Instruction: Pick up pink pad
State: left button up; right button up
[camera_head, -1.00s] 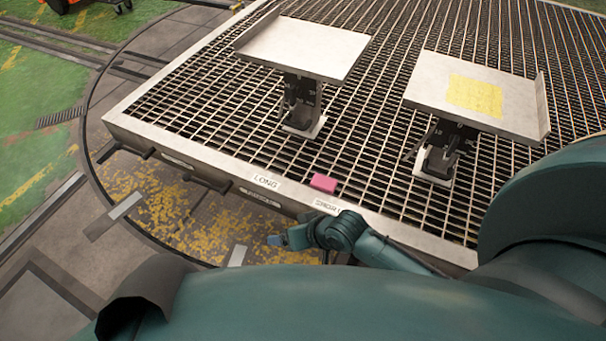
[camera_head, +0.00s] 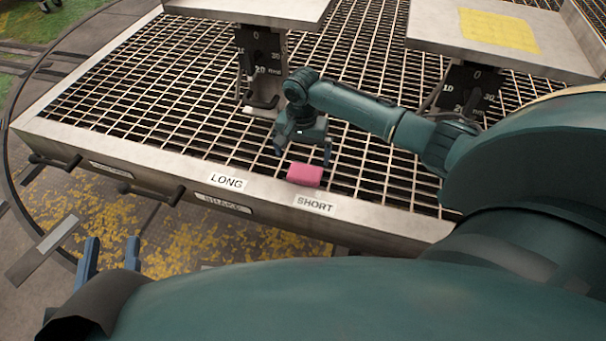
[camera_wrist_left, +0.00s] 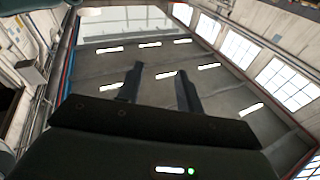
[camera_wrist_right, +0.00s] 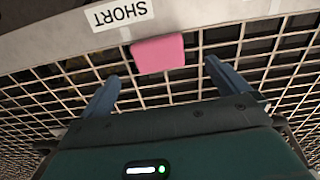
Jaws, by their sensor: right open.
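The pink pad (camera_head: 305,174) lies on the grating at its near edge, just behind the SHORT label (camera_head: 315,204). My right gripper (camera_head: 304,149) is over the grating, just behind the pad, pointing down. In the right wrist view the pink pad (camera_wrist_right: 158,53) is ahead of the open fingers of my right gripper (camera_wrist_right: 161,72), roughly centred between them, with nothing held. My left gripper (camera_head: 110,254) is at the lower left, beyond the platform's edge. In the left wrist view its two fingers (camera_wrist_left: 160,82) are apart and empty, pointing toward the ceiling.
The grating platform has a raised metal rim (camera_head: 110,150) with a LONG label (camera_head: 227,182). Two plates on stands rise behind: a plain one (camera_head: 250,8) and one with a yellow patch (camera_head: 500,30). Grating around the pad is clear.

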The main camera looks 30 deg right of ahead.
notch_tip(320, 180, down, 4)
jog(key=shift+b, duration=0.75)
jog(key=f+b, duration=0.2)
jog(key=shift+s+a+f, duration=0.1)
jog(key=shift+s+f, duration=0.25)
jog(key=shift+s, duration=0.05)
jog(key=shift+f+b, duration=0.55)
jog(key=shift+f, duration=0.3)
pick_arm(q)
jog(key=shift+w+d+r+m+t+h, duration=0.1)
jog(key=shift+w+r+m+t+h, duration=0.2)
jog(key=shift+r+h, duration=0.25)
jog(key=shift+w+d+r+m+t+h, duration=0.1)
jog(key=shift+w+r+m+t+h, duration=0.1)
jog(key=shift+r+t+h, duration=0.35)
pick_arm(e)
jog(key=shift+f, duration=0.1)
jog(key=shift+c, duration=0.2)
jog(key=c, duration=0.9)
jog(key=shift+o, duration=0.2)
